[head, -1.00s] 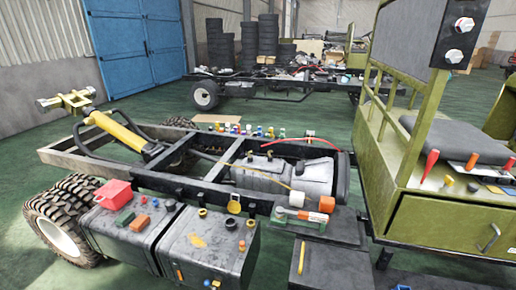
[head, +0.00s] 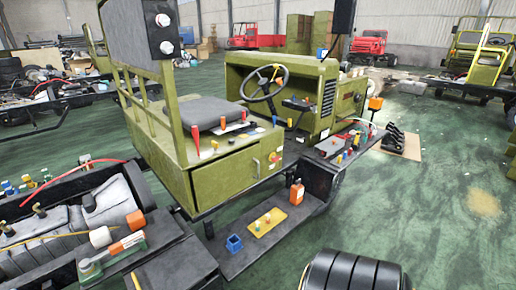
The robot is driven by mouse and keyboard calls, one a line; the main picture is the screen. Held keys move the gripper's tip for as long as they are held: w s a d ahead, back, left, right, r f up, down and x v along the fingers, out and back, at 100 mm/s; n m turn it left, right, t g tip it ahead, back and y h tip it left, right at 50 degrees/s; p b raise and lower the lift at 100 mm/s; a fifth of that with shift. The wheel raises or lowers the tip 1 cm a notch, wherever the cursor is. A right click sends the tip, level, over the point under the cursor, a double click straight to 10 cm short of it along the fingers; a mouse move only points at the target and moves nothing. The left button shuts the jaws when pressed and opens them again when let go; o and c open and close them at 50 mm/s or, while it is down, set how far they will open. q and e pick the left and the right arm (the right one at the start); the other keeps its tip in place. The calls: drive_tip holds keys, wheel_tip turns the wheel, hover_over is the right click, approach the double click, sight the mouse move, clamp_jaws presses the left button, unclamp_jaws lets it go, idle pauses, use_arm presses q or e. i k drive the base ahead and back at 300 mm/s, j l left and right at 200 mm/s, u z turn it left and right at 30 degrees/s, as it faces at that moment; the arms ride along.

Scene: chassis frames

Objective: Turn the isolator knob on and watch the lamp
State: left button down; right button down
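A black upright panel (head: 160,30) stands on the green frame at upper left in the head view. It carries two round pale fittings, an upper one (head: 162,20) with a red mark and a lower one (head: 167,48). I cannot tell which is a knob and which a lamp, or whether either is lit. A small red round knob on a yellow plate (head: 274,157) sits on the front of the green seat box (head: 225,178). Neither of my grippers is in view.
A black step (head: 235,262) below the seat box holds a blue cup (head: 234,243), a yellow tray (head: 267,222) and an orange bottle (head: 296,192). An engine and loose tools lie at left. A black ribbed rounded thing (head: 355,272) stands at bottom right. Green floor at right is open.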

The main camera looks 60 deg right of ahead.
sight(275, 159)
drive_tip(key=z, duration=2.05)
drive_tip(key=i+u, duration=0.15)
drive_tip(key=u, duration=0.2)
drive_tip(key=i+l+u, duration=0.1)
drive_tip(key=u, duration=0.25)
drive_tip(key=i+l+u, duration=0.1)
drive_tip(key=u, duration=0.2)
